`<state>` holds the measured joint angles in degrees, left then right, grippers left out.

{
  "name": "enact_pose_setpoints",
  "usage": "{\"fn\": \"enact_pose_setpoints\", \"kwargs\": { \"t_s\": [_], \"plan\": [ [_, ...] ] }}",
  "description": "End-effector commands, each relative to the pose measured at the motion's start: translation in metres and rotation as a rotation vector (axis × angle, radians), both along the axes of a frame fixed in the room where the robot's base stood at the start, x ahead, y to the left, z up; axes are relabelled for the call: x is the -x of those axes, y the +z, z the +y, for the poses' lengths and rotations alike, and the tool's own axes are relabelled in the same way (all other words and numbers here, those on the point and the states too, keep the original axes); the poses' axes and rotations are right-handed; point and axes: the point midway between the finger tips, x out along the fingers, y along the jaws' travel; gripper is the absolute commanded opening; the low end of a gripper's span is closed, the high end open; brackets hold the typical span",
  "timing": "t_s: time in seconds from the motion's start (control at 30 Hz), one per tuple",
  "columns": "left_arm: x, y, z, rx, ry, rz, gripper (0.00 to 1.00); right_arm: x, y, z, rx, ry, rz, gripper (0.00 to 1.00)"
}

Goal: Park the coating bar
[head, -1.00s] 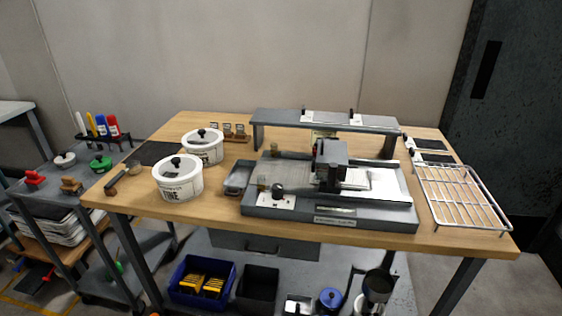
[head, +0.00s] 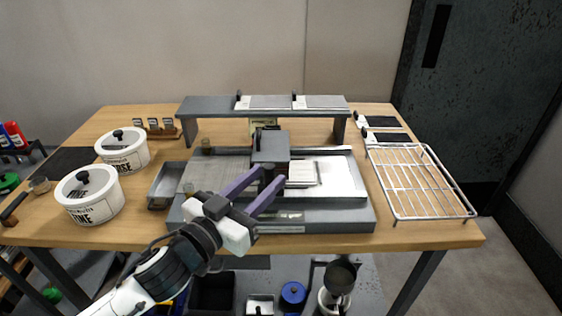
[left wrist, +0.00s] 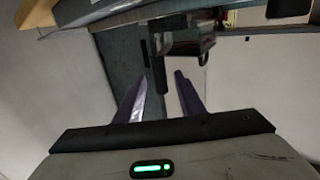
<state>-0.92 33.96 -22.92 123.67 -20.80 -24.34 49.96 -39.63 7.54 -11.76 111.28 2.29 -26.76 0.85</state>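The grey coating machine (head: 340,215) sits mid-bench, with a grey plate at its left and a white sheet (head: 338,178) at its right. A dark block-shaped carriage (head: 271,147) stands across its middle. I cannot clearly make out the coating bar itself; the carriage and my fingers cover that area. My left gripper (head: 273,176) reaches in from the front, its two purple fingers apart at the carriage's front. In the left wrist view the open fingers (left wrist: 160,76) point towards a dark upright piece and the dark carriage (left wrist: 185,42). My right gripper is not in view.
A grey raised shelf (head: 215,107) spans the back, holding pale cards. Two white lidded tubs (head: 90,205) stand left, a small grey tray (head: 166,184) beside the machine. A wire rack (head: 420,185) lies right. Bare wood (head: 160,235) shows along the front edge.

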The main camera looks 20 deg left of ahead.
Motion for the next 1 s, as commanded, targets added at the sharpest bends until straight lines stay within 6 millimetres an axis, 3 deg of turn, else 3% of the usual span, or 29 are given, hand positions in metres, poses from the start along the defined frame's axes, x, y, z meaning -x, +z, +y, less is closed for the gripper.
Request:
{"fn": "enact_pose_setpoints", "kwargs": {
  "t_s": [0.1,0.33,0.77,1.0],
  "plan": [
    [-0.022,0.002,-0.006,0.001,0.001,-0.002,0.36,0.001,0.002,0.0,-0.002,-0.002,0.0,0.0],
    [-0.051,0.001,-0.016,0.0,0.002,0.0,0.36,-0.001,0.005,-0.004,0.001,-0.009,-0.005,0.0],
    [-0.061,-0.001,-0.02,0.0,0.001,0.002,0.36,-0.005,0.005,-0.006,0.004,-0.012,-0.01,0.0],
    [-0.061,-0.001,-0.019,0.0,0.001,0.002,0.0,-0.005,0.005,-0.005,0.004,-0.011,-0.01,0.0]
  ]
}}
